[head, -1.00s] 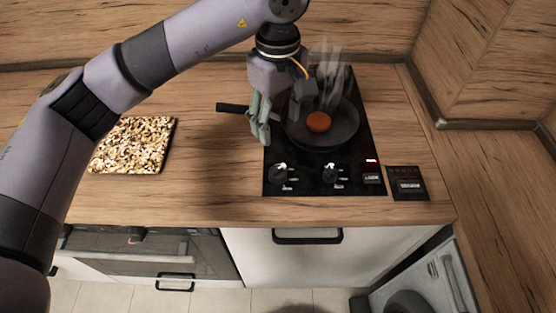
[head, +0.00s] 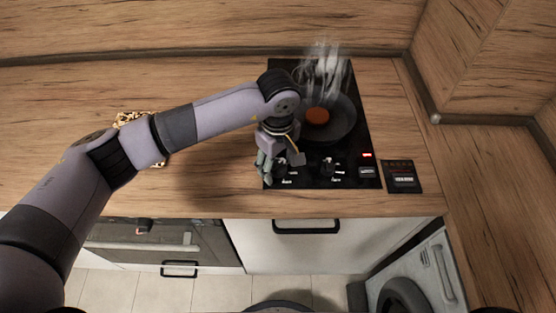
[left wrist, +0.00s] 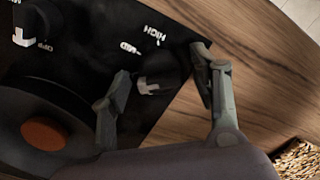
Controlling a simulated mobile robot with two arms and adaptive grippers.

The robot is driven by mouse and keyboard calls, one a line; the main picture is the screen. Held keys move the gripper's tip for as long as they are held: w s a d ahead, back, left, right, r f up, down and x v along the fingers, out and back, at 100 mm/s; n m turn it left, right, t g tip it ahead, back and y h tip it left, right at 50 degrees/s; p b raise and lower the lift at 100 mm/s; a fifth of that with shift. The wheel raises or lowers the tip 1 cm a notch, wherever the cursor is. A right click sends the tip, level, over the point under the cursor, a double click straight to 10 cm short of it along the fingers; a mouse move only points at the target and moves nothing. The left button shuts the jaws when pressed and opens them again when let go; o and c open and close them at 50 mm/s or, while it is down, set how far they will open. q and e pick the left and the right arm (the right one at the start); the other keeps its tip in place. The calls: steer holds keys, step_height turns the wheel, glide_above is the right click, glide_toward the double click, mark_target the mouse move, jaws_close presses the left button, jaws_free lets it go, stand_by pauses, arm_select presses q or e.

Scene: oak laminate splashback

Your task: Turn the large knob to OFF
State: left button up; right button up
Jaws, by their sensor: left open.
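Two dark knobs sit along the front of the black cooktop (head: 359,130). The left knob (left wrist: 163,78) shows in the left wrist view between my fingertips, with a white pointer and the labels MED and HIGH beside it. In the head view it is mostly hidden by my left gripper (head: 281,164). The right knob (head: 328,168) stands clear of the gripper; it also shows in the left wrist view (left wrist: 22,18), near an OFF label. I cannot tell which is the large one. My left gripper (left wrist: 162,74) is open, its fingers on either side of the left knob; contact is unclear.
A dark pan (head: 345,128) with a round orange-brown item (head: 317,116) stands behind the knobs, steaming. A small black panel (head: 403,178) lies right of the cooktop. A speckled board (head: 125,118) is partly hidden behind my arm. The wooden counter's front edge is close below.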

arm_select(q)
steer(key=c, duration=1.2)
